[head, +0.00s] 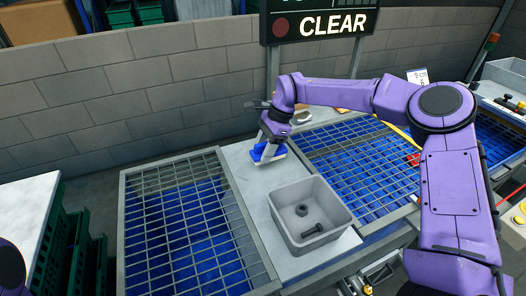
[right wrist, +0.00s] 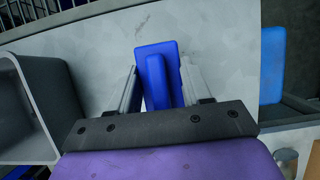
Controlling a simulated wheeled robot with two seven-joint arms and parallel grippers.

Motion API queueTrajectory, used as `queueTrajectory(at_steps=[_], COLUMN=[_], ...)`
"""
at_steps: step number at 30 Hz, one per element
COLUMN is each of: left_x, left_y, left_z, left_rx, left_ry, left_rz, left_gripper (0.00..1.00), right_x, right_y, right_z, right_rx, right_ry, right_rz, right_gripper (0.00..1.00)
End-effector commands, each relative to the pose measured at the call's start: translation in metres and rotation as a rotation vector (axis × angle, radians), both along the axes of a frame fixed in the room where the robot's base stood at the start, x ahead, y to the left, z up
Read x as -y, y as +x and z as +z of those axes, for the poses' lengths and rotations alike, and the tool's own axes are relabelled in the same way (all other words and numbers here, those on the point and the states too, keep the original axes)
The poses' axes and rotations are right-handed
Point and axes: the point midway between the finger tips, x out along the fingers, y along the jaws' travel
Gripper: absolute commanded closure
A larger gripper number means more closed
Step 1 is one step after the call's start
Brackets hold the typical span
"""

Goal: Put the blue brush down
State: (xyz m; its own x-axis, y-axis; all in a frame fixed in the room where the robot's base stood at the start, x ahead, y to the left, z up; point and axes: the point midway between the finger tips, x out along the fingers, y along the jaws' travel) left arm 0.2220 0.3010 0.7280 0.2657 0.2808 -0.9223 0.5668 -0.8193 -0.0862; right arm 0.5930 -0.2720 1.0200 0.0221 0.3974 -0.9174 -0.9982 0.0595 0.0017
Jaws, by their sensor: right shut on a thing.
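The blue brush (head: 259,154) is at the far end of the light grey worktop (head: 243,166), between the two wire grids. My right gripper (head: 268,147) is above it and shut on it, pointing down. In the right wrist view the brush (right wrist: 156,48) shows its blue block and raised grip between the two fingers of my right gripper (right wrist: 158,72). The brush is at or very near the worktop surface; I cannot tell whether it touches. My left gripper is not in view.
A grey bin (head: 288,237) holding a dark nut and a bolt stands on the near part of the worktop. Wire grids over blue trays lie left (head: 187,225) and right (head: 355,157). A block wall (head: 120,95) and a CLEAR sign (head: 320,24) stand behind.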

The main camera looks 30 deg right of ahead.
Motion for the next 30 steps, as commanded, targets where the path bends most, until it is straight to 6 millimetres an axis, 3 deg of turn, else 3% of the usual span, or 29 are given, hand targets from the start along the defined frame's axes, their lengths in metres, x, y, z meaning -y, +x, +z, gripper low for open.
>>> queueTrajectory(at_steps=[7, 19, 20, 21, 30], left_x=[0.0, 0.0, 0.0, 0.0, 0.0], left_y=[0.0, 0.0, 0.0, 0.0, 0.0], left_z=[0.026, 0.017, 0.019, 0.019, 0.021], left_rx=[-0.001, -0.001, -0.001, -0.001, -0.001], left_ry=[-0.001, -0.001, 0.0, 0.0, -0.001], left_rz=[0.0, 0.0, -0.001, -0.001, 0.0], left_gripper=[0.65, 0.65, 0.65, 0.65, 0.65], right_x=[0.0, 0.0, 0.0, 0.0, 0.0], right_y=[0.007, 0.007, 0.007, 0.007, 0.007], right_z=[-0.032, -0.045, -0.043, -0.043, -0.041], right_rx=[-0.002, 0.002, 0.0, 0.001, 0.001], right_ry=[-0.001, 0.002, 0.001, 0.001, 0.0], right_rz=[0.002, 0.001, 0.001, 0.002, 0.002], right_gripper=[0.85, 0.85, 0.42, 0.29, 0.26])
